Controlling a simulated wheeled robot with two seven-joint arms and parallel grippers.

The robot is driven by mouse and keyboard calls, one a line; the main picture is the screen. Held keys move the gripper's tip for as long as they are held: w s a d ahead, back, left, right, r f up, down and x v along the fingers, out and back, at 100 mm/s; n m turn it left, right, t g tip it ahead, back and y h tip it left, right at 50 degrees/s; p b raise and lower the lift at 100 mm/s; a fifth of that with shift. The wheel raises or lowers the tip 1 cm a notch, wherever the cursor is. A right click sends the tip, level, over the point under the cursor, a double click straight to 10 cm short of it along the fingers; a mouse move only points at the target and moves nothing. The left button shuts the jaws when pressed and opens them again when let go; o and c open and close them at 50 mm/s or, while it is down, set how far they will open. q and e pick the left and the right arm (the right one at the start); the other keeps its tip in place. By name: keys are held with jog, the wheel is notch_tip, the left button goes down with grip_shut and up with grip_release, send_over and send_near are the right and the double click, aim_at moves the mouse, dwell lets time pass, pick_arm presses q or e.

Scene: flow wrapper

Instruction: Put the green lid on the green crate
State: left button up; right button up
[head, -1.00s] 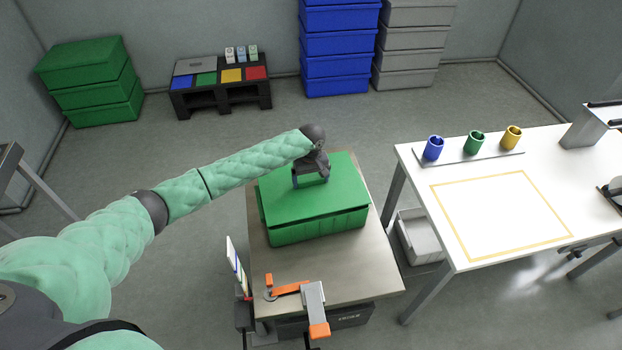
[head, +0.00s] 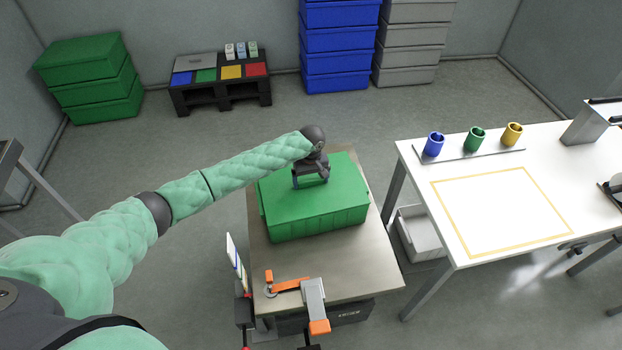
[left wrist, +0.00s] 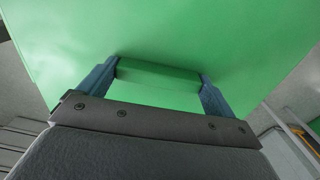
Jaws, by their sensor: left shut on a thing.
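The green crate (head: 318,222) stands on the small table in the middle of the head view. The green lid (head: 345,187) lies over the crate's top, and its edges look level with the crate's rim. My left gripper (head: 312,183) is above the middle of the lid. In the left wrist view its two blue fingers are shut on the green handle block (left wrist: 158,73) of the lid (left wrist: 170,30). Whether the lid is fully seated all round cannot be told. My right gripper is not in view.
The small table (head: 375,265) carries an orange and grey clamp (head: 300,288) at its front. A white table (head: 415,165) with three cups stands to the right. Stacked green crates (head: 92,80), a pallet with coloured squares (head: 220,85) and blue crates (head: 340,45) are at the back.

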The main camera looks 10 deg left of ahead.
pick_arm(q)
jog(key=o, duration=0.7)
jog(key=shift+o, duration=0.9)
jog(key=shift+r+b, duration=0.3)
jog(key=shift+r, duration=0.2)
notch_tip(320, 180, up, 6)
jog(key=shift+f+b, duration=0.1)
jog(key=shift+b, duration=0.95)
jog(key=shift+r, duration=0.5)
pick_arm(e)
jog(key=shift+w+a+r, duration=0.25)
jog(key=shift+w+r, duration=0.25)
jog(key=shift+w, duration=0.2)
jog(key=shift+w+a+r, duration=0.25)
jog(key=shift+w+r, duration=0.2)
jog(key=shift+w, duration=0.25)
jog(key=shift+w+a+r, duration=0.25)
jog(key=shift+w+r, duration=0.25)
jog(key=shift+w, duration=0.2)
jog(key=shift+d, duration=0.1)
